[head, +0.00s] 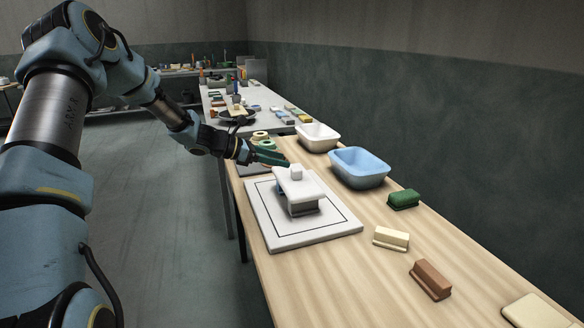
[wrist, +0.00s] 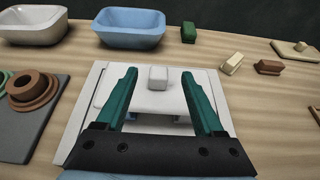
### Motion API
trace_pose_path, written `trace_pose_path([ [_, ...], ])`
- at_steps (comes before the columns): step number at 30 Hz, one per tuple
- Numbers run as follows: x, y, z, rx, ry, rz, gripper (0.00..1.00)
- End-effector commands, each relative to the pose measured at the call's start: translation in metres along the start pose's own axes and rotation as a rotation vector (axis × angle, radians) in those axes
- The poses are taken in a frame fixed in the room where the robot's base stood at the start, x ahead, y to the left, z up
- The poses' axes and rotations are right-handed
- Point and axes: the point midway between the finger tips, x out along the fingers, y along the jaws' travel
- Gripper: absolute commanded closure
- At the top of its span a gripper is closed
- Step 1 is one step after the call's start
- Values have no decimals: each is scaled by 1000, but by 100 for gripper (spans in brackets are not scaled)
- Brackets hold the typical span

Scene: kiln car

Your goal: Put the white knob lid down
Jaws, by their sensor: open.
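The white knob lid (head: 299,185) rests on top of a low stack on a white board (head: 325,232) with a dark outline. It also shows in the wrist view, where its square knob (wrist: 158,78) stands between my fingers in the picture. A grey block (head: 304,209) and a bit of blue show under the lid. My gripper (head: 271,155) has green fingers and is open, with nothing held. In the head view its fingertips are just behind and left of the knob, seemingly clear of it. The wrist view also shows my gripper (wrist: 160,80).
A blue basin (head: 359,168) and a white basin (head: 317,137) stand behind the board. Green (head: 403,199), cream (head: 391,238) and brown (head: 430,280) blocks lie along the right side. A grey slab (wrist: 30,125) with brown rings (wrist: 32,86) is left in the wrist view.

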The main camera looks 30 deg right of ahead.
Motion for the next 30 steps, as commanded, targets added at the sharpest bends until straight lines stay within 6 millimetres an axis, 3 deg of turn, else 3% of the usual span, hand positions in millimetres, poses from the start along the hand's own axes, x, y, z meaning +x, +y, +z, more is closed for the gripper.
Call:
trace_pose_path([
  [3, -24, 1, -2, 1, 1, 3, 30],
  [9, -48, 0, -1, 1, 1, 1, 30],
  [19, -57, -7, -4, 32, 33, -9, 30],
  [23, -73, -35, -24, 176, 181, -54, 30],
  [26, -102, -69, -50, 360, 357, -122, 30],
  [30, -159, -117, -84, 638, 597, -253, 30],
])
